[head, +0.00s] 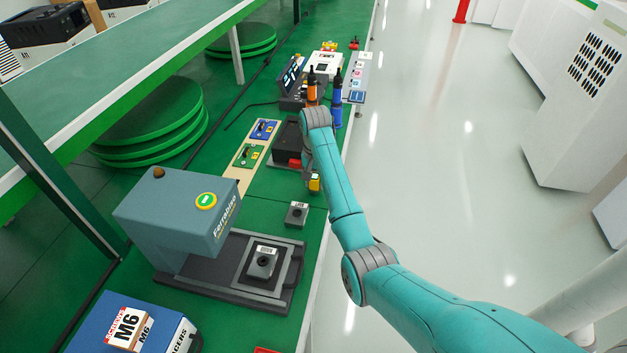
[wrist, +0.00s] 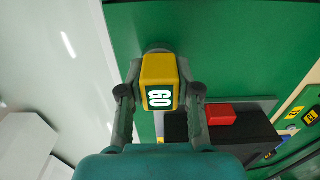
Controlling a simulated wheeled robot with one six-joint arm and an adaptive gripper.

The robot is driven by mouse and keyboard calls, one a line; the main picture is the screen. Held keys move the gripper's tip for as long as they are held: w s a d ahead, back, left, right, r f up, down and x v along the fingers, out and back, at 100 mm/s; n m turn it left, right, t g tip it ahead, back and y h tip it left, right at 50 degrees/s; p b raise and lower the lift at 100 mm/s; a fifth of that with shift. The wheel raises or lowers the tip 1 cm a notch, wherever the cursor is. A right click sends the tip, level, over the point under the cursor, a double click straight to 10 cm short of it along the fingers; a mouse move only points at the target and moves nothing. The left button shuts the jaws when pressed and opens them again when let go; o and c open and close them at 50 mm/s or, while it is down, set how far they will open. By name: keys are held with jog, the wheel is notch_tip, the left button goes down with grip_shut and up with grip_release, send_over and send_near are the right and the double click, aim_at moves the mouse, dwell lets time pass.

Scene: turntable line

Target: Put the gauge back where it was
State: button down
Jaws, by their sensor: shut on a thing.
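The gauge is a yellow block (wrist: 158,72) with a lit-looking white GO label, and a dark round end shows beyond it. My gripper (wrist: 160,90) is shut on it, one finger on each side, in the wrist view. In the head view the yellow gauge (head: 314,184) hangs at the end of my arm, over the green bench (head: 318,215) near its right edge. A black box (head: 284,148) with a red block (head: 295,163) stands just left of the gauge. The red block also shows in the wrist view (wrist: 220,114). Whether the gauge touches anything is unclear.
A small grey labelled block (head: 296,214) lies nearer on the bench. A grey-blue machine (head: 170,215) stands at front left, with another grey block (head: 262,262) on its base. Blue and orange bottles (head: 337,100) stand beyond my arm. Open floor lies right.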

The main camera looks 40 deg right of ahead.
jog(key=shift+f, duration=0.4)
jog(key=shift+f, duration=0.15)
jog(key=c, duration=0.8)
grip_release()
